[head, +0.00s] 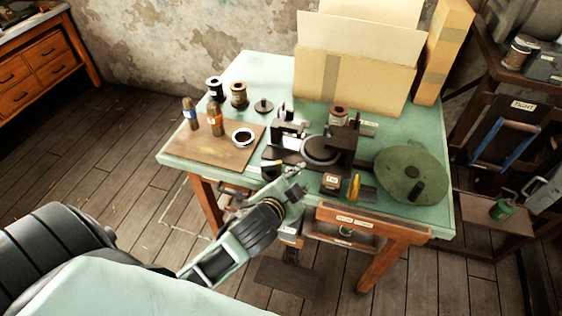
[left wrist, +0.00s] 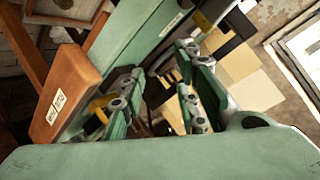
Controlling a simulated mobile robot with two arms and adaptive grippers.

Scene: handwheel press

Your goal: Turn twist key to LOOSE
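A dark press (head: 340,140) with a round plate stands on the green table, with a green handwheel (head: 411,177) to its right. I cannot make out the twist key for certain among the small parts at the press's front. My left gripper (head: 296,186) is in front of the press, near the table's front edge. In the left wrist view its fingers (left wrist: 157,100) stand apart, with dark and yellow parts of the scene showing behind the gap. I see nothing held between them. My right gripper is in neither view.
The table (head: 190,148) carries a wooden board (head: 185,143) with bottles and a ring-shaped dish (head: 243,137) at left. Spools stand behind it. A yellow pointed object (head: 354,187) stands right of the gripper. A cardboard box (head: 350,80) fills the back. A drawer front (head: 350,222) lies below.

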